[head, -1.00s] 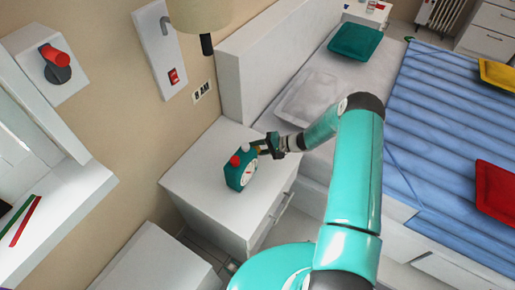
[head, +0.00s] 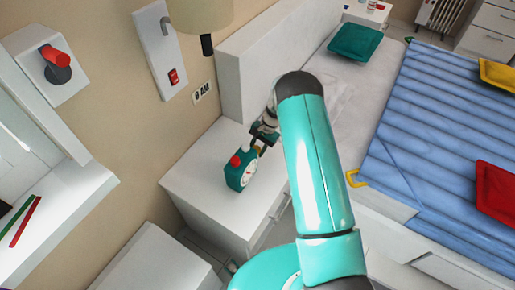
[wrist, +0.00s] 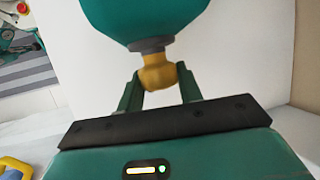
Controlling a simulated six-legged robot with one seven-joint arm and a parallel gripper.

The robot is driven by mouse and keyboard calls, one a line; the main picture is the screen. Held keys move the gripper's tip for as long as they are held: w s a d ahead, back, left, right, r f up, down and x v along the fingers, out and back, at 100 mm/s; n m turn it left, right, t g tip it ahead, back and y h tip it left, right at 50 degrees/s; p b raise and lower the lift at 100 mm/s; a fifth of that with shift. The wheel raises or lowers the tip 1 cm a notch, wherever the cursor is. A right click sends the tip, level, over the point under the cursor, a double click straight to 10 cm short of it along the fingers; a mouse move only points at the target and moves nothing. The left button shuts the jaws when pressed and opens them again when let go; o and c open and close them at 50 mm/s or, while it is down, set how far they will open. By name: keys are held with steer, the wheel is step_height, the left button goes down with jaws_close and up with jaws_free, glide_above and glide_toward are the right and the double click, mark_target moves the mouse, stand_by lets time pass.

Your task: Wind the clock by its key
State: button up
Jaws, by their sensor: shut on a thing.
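The teal clock (head: 237,180) with a white face and red buttons on top stands upright on the white bedside cabinet (head: 190,183). In the wrist view the clock's teal body (wrist: 140,18) fills the top. The yellow key (wrist: 157,74) sticks out from it through a grey collar. My gripper (head: 259,146) is at the clock's right rear side in the head view. In the wrist view my gripper (wrist: 158,86) has its two green fingers closed on either side of the key. The key is mostly hidden in the head view.
The bed with a blue cover (head: 440,120) lies to the right, and its headboard (head: 280,50) stands behind the cabinet. A lamp (head: 205,20) hangs from the wall above. A yellow loop (head: 354,180) shows at the bed's side. The cabinet top's left part is clear.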

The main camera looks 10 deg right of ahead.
steer(key=m+g+h, duration=0.1)
steer(key=g+h, duration=0.2)
steer(key=g, duration=0.1)
steer(key=shift+a+h, duration=0.15)
steer(key=shift+h, duration=0.25)
steer(key=shift+m+g+h, duration=0.4)
steer(key=shift+g+h, duration=0.7)
steer(key=shift+g, duration=0.1)
steer(key=o, duration=1)
